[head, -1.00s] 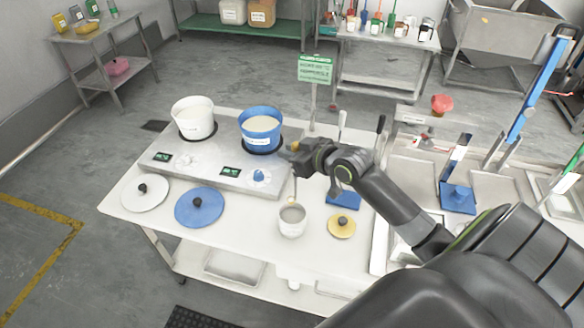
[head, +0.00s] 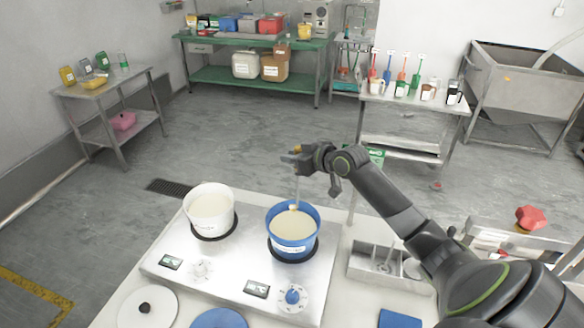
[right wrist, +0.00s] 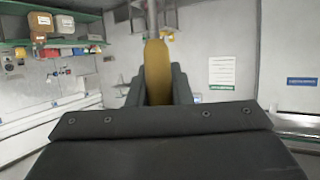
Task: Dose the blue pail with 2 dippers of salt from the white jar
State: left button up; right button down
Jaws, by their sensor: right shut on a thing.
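The blue pail (head: 292,247) stands on the right plate of the silver scale unit and holds a pale cream content. My right gripper (head: 298,154) is above the pail's far side, shut on the dipper's yellow handle, which also shows between the fingers in the right wrist view (right wrist: 157,72). The dipper (head: 297,188) hangs down, and its small bowl is over the pail's mouth near the far rim. I cannot tell whether it touches the content or holds salt. The white jar is out of view now. My left gripper is not in view.
A white pail (head: 210,213) stands on the left plate. A white lid (head: 147,308) and a blue lid (head: 219,319) lie in front of the scale unit (head: 225,268). A metal tray (head: 372,262) is right of the blue pail.

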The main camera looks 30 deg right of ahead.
pick_arm(q)
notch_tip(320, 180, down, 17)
jog(key=b, duration=1.7)
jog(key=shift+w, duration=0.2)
pick_arm(e)
jog(key=s+a+f+n+t+y, duration=0.2)
jog(key=s+a+f+n+t, duration=0.2)
jog(key=s, duration=0.4)
jog(key=s+a+f+n+t+y, duration=0.2)
jog(key=s+f+n+t, duration=0.3)
jog(key=s, duration=0.3)
jog(key=shift+s+a+f+n+t+y, duration=0.15)
jog(key=shift+a+f+n+t+y, duration=0.2)
jog(key=shift+a+n+t, duration=0.45)
